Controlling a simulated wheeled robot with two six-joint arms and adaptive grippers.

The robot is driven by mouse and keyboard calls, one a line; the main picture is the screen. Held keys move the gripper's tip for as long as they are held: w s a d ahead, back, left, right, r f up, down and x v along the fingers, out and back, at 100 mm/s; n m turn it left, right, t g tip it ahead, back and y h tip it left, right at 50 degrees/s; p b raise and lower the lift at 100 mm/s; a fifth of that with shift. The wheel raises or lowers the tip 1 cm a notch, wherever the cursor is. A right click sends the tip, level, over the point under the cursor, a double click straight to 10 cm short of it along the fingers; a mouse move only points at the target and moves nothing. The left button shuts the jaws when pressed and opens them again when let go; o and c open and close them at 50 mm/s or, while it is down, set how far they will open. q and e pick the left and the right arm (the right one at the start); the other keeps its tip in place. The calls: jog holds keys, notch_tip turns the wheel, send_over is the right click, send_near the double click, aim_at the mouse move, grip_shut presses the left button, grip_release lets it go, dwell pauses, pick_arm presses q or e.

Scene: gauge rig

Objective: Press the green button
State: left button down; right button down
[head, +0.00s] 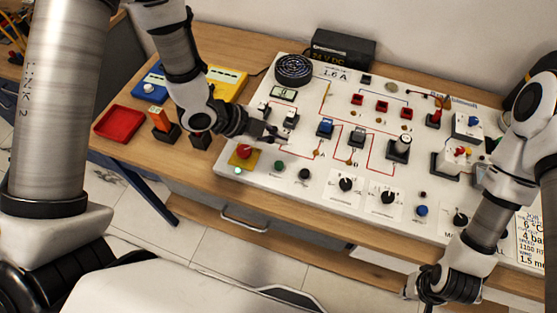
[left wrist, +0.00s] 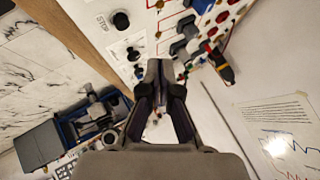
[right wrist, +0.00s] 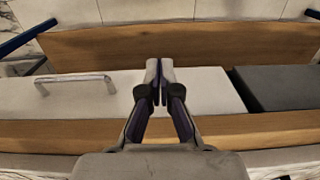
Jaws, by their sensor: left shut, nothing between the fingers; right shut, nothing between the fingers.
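A small green button (head: 279,166) sits on the front left part of the white panel (head: 325,218), between a red mushroom button on a yellow base (head: 243,153) and a black button (head: 304,173). My left gripper (head: 278,137) is shut and empty over the panel, just behind the green button and apart from it. In the left wrist view its fingers (left wrist: 160,72) are together; I cannot clearly pick out the green button there. My right gripper is low at the front right in the head view, its fingertips not clear. In the right wrist view its fingers (right wrist: 160,72) are shut and empty.
A pale green-white lamp or button (head: 238,170) is at the panel's front left corner. Switches (head: 325,127), knobs (head: 346,184) and sockets cover the panel. A red tray (head: 119,123) lies on the wooden table at the left. A drawer handle (right wrist: 72,82) shows below the right gripper.

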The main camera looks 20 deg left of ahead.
aim_at(277, 165)
pick_arm(q)
notch_tip(277, 165, down, 9)
jog(key=b, duration=0.7)
jog(key=shift+w+a, duration=0.15)
dwell(0.9)
jog(key=shift+f+b, duration=0.4)
jog(key=shift+b, duration=0.05)
jog(key=shift+f+b, duration=0.4)
jog(key=shift+f, duration=0.1)
dwell(0.5)
jog(key=shift+r, duration=0.1)
jog(key=shift+r+p, duration=0.75)
jog(key=shift+r, duration=0.1)
